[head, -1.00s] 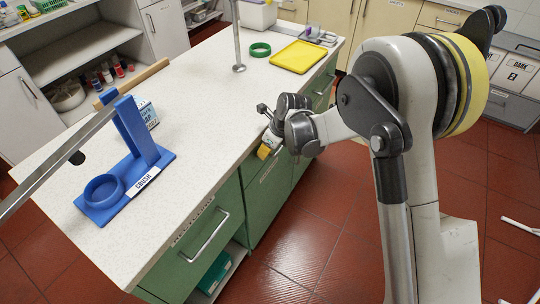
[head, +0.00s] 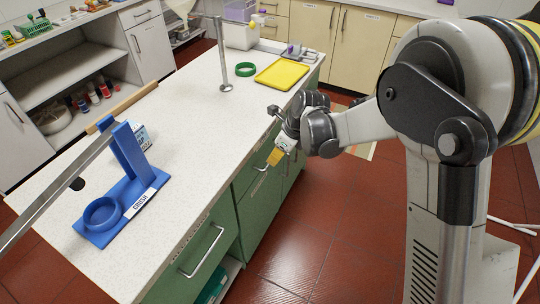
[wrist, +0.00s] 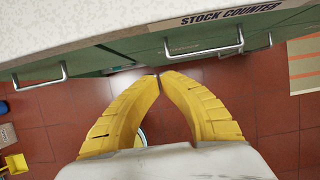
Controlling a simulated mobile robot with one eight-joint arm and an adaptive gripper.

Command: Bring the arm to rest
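My gripper (head: 273,158) hangs beside the long edge of the white counter (head: 190,110), over the gap in front of the green cabinets. In the wrist view my gripper's two yellow fingers (wrist: 159,76) meet at their tips, with nothing held between them. My arm reaches in from the right side of the head view with its elbow bent. In the wrist view the counter edge with a "STOCK COUNTER" label (wrist: 230,14) and drawer handles lie just beyond the fingertips.
A blue stand labelled "CRUSH" (head: 137,190), a green ring (head: 245,69), a yellow tray (head: 282,72) and a metal post (head: 221,60) are on the counter. Green cabinets (head: 258,205) stand below it. The red tiled floor (head: 345,215) beside them is mostly clear.

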